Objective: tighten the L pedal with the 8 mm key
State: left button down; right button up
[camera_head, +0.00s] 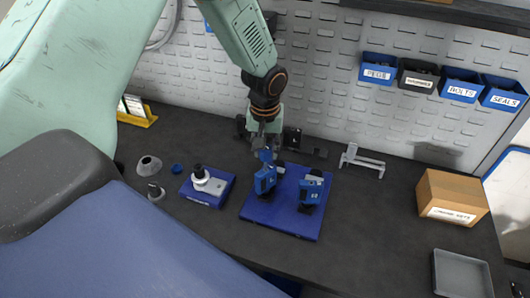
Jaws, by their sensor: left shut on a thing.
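My left gripper (266,142) comes down from the top over a blue board (287,220) on the dark bench. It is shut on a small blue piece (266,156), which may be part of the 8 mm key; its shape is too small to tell. Right below it stands a blue pedal-like block (265,181), the left one of two on the board. The held piece seems to meet its top, but I cannot tell whether they touch. The second blue block (311,191) stands to the right. I cannot read side letters on them. My right gripper is not in view.
A small blue base with a white-and-black fixture (208,185) stands left of the board. A grey stand (362,162), a cardboard box (452,198) and a grey tray (462,274) are to the right. Labelled bins (461,86) hang on the wall.

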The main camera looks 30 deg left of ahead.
pick_arm(q)
jog(key=n, duration=0.5)
jog(key=shift+s+f+n+g, duration=0.15)
jog(key=shift+n+g, duration=0.15)
jog(key=shift+n, duration=0.4)
jog(key=n, duration=0.2)
jog(key=n+b, duration=0.1)
jog(key=n, duration=0.2)
jog(key=shift+s+g+y, duration=0.15)
jog(key=shift+g+y, duration=0.15)
jog(key=shift+n, duration=0.8)
jog(key=shift+s+a+f, duration=0.1)
